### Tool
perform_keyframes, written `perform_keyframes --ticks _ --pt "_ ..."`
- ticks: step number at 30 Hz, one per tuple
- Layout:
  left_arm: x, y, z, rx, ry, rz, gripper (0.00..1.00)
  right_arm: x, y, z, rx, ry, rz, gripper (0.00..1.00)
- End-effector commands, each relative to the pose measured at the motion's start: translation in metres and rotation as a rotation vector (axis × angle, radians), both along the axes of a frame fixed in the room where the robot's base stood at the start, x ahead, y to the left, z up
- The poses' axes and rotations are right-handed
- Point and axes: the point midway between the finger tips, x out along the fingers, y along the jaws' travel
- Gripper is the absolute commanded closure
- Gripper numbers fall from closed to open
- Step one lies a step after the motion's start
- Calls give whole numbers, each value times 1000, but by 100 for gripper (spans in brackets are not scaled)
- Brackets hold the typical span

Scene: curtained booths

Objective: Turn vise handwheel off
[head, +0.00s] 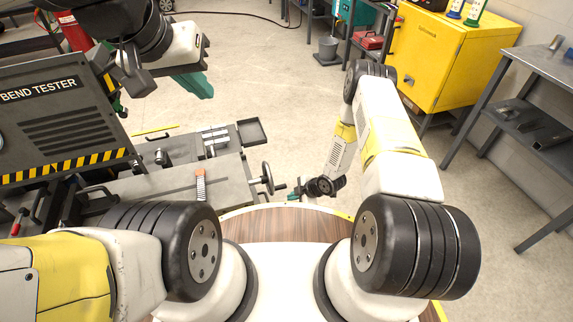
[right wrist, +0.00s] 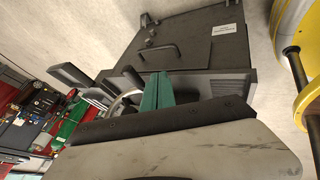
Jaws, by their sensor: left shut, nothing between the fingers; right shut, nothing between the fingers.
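The vise handwheel (head: 267,178) is a dark ringed wheel with a small handle, on the right end of the grey bench machine. My right gripper (head: 293,195) is shut and empty, its green fingertips just to the right of the wheel, close to its handle. Whether they touch cannot be told. In the right wrist view the green fingers (right wrist: 157,90) are together, and part of the wheel's curved rim (right wrist: 121,104) shows beside them, the rest hidden. My left gripper (head: 197,86), also with green fingers, is shut and raised at the upper left, far from the wheel.
The bend tester (head: 60,120) stands at the left beside the vise bench (head: 180,178). A yellow cabinet (head: 430,60) and a grey metal table (head: 535,110) are at the right. The middle floor is clear.

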Motion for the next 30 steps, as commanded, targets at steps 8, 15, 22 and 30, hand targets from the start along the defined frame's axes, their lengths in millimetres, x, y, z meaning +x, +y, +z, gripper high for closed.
perform_keyframes --ticks 8,15,22,30 --pt "0 0 0 0 0 0 100 33 18 -18 1 -4 -1 100" --pt "0 0 0 0 0 0 100 46 23 -19 0 -2 -1 100" --pt "0 0 0 0 0 0 100 46 23 -18 -1 -1 -1 100" --pt "0 0 0 0 0 0 100 56 27 -23 26 -80 1 100"
